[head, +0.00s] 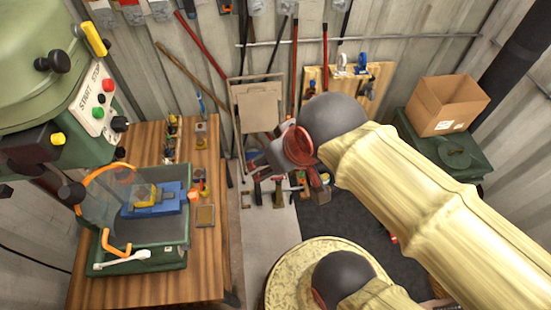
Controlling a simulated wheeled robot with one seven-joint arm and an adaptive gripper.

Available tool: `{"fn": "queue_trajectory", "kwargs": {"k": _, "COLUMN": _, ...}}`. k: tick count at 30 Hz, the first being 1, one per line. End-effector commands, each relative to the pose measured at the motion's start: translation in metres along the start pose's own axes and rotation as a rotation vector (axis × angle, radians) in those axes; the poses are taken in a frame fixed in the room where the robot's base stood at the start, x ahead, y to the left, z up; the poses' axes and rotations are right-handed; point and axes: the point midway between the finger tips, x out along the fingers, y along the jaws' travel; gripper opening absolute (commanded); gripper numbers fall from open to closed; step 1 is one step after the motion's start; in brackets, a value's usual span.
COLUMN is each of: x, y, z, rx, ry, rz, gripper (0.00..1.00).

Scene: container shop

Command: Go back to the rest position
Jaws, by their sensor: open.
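My arm, with pale yellow sleeves and dark round joints, reaches across the right half of the head view. My gripper (259,163) is a small dark shape at the arm's far end, left of the grey and red wrist part. It is open, and I see nothing held in it. It overlaps the hand tools behind it in the picture, and its fingers are hard to make out.
A green drill press (45,90) stands at the left over a wooden bench (205,262) with a blue vise (150,203) in a guarded tray. Hand tools (275,192) lie beyond my gripper. A cardboard box (447,103) sits on a green case (452,152) at the right.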

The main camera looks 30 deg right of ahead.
Motion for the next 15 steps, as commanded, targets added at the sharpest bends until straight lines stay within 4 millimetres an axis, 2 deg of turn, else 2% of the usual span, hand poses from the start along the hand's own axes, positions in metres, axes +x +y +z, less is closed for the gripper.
{"fn": "queue_trajectory", "kwargs": {"k": 8, "x": 0.010, "y": -0.001, "z": 0.005, "rx": -0.002, "ry": 0.000, "rz": -0.002, "gripper": 0.63}}
{"fn": "queue_trajectory", "kwargs": {"k": 11, "x": 0.025, "y": -0.001, "z": 0.013, "rx": -0.002, "ry": 0.000, "rz": -0.002, "gripper": 0.63}}
{"fn": "queue_trajectory", "kwargs": {"k": 15, "x": 0.055, "y": -0.001, "z": 0.029, "rx": -0.002, "ry": 0.000, "rz": -0.002, "gripper": 0.63}}
